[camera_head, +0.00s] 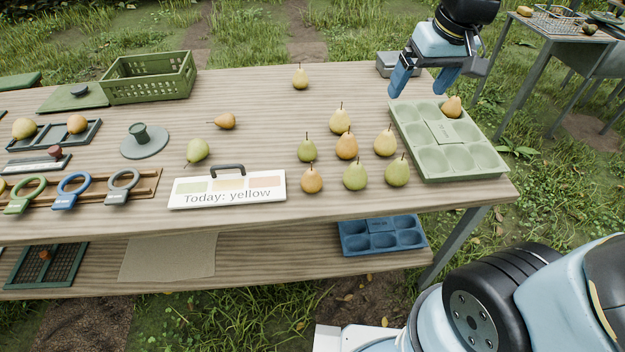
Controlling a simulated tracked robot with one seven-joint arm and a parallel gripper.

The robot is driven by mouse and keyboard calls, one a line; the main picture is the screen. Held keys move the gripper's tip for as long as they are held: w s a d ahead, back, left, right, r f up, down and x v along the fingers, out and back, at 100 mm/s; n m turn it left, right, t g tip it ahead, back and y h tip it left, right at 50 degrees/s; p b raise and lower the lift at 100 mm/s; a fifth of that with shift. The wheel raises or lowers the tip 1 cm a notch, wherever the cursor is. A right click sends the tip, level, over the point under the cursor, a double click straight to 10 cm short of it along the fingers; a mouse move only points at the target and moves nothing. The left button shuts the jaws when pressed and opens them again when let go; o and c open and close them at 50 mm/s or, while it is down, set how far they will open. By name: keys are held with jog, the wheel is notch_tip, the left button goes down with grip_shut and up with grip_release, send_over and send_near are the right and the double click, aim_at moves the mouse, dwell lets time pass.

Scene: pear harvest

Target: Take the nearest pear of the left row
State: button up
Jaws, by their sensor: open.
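Several pears stand grouped at the table's front middle. In their left row an orange-brown pear (312,181) stands nearest, with a green pear (307,150) behind it. To their right stand a yellow pear (340,122), another orange-brown pear (346,146), a green pear (355,177), a second yellow pear (385,142) and another green pear (397,172). My gripper (419,88) is open and empty, over the back left part of the pale green tray (484,167), well behind and right of the left row. An orange-brown pear (452,106) sits in a back hollow of that tray.
A sign (228,190) reading "Today: yellow" stands left of the group. Loose pears lie at its back left (197,151) and (224,121); one stands at the back (300,79). A green crate (150,78) is back left. A blue tray (382,238) is on the lower shelf.

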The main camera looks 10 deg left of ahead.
jog(key=w+a+f+n+g, duration=0.2)
jog(key=w+a+f+n, duration=0.1)
jog(key=a+f, duration=0.55)
jog(key=n+h, duration=0.2)
send_near(312, 170)
jog(key=shift+w+a+f+g, duration=0.1)
jog(key=shift+w+a+g, duration=0.15)
jog(key=shift+w, duration=0.2)
notch_tip(312, 170, down, 8)
jog(key=shift+f, duration=0.15)
jog(key=shift+s+d+f, duration=0.1)
jog(key=shift+d+f, duration=0.05)
jog(key=shift+f, duration=0.8)
jog(key=shift+s+d+f, duration=0.1)
jog(key=shift+d+f, duration=0.05)
jog(key=shift+f, duration=0.85)
jog(key=shift+w+f+n, duration=0.1)
jog(key=shift+f+n, duration=0.2)
jog(key=shift+f, duration=0.45)
jog(key=shift+c, duration=0.2)
jog(key=c, duration=1.1)
